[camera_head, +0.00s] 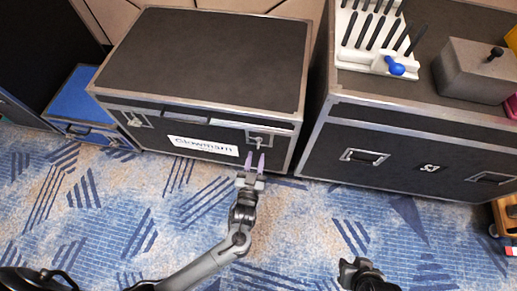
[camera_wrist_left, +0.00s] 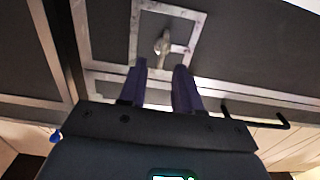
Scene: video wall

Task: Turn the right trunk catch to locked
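The black trunk (camera_head: 215,55) with metal edges and a white label stands at the back centre. Its right catch (camera_head: 258,140) is on the front face near the right corner. In the left wrist view the catch (camera_wrist_left: 162,44) shows as a small metal turn-piece in a square metal frame. My left gripper (camera_head: 255,163) is just in front of the catch; its two purple fingers (camera_wrist_left: 160,80) are apart with nothing between them. The catch lies beyond the fingertips, and contact is not visible. My right gripper (camera_head: 350,268) is at the bottom; its fingers are unclear.
The trunk's left catch (camera_head: 134,120) is at the other front corner. A blue case (camera_head: 82,95) stands left. A second black case (camera_head: 400,150) on the right carries a white rack of pens (camera_head: 375,60) and a grey box (camera_head: 475,72). The patterned carpet (camera_head: 320,220) in front is clear.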

